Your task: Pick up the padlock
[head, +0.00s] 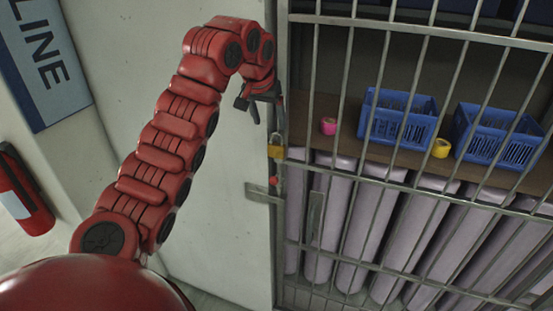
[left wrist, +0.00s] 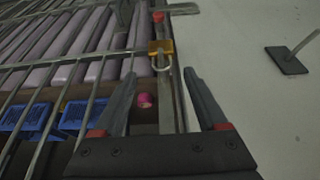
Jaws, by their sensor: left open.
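The padlock (head: 276,147) is brass-coloured with a grey shackle on top. It hangs upright at the edge post of the barred gate, above a red knob (head: 273,181). It also shows in the left wrist view (left wrist: 161,47), with its shackle towards my gripper. My left gripper (head: 268,112) is just above the padlock in the head view, open and empty. In the left wrist view its two fingers (left wrist: 160,78) are spread apart, with the padlock beyond the tips, roughly in line with the gap. What the shackle passes through is not clear. My right gripper is not in view.
The barred gate (head: 382,181) stands right of the padlock. Behind it are a shelf with two blue baskets (head: 396,118), (head: 492,135), a pink roll (head: 328,126) and a yellow roll (head: 441,148), above several pale rolls. A pale wall (head: 225,200) is left; a red extinguisher (head: 22,190) is far left.

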